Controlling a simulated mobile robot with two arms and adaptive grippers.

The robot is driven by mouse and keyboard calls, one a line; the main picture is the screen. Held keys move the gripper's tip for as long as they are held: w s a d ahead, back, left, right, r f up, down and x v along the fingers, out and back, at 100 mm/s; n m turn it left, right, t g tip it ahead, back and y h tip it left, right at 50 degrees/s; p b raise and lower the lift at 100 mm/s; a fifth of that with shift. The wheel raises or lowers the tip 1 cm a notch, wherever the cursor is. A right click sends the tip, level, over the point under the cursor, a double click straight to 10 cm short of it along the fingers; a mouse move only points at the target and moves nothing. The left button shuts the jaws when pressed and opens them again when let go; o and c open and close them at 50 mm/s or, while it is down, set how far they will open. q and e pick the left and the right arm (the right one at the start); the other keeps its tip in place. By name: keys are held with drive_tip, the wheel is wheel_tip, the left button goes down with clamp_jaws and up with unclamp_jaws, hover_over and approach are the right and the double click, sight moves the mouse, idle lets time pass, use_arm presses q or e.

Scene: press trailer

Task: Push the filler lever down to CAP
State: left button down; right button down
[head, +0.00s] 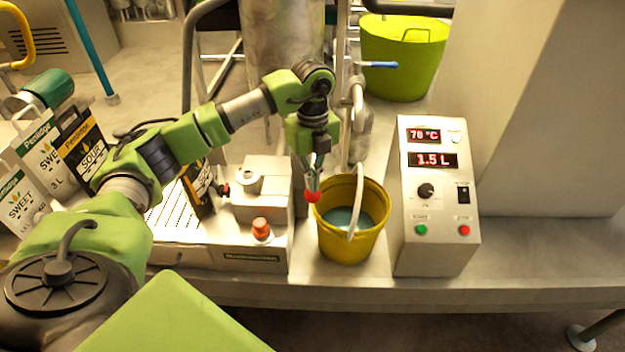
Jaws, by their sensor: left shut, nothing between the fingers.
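The filler (250,205) is a low steel unit on the bench, with an upright block and an orange knob (262,228) at its front. A red ball-shaped knob (311,197), which looks like the end of the filler lever, shows at the filler's right side, by the yellow bucket's rim. My left gripper (314,182) points down just above this red knob, shut and empty. I cannot tell whether it touches the knob. The lever's shaft is mostly hidden behind the gripper, and no CAP mark is readable. My right gripper is not in view.
A yellow bucket (336,245) with bluish liquid and a pale hose stands right of the filler. Juice boxes (45,160) crowd the left. A green tub (400,60) stands behind. The bench's right end is clear.

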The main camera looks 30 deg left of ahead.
use_arm(q)
wheel_tip(320, 180, up, 10)
drive_tip(key=p, duration=0.7)
idle(0.5)
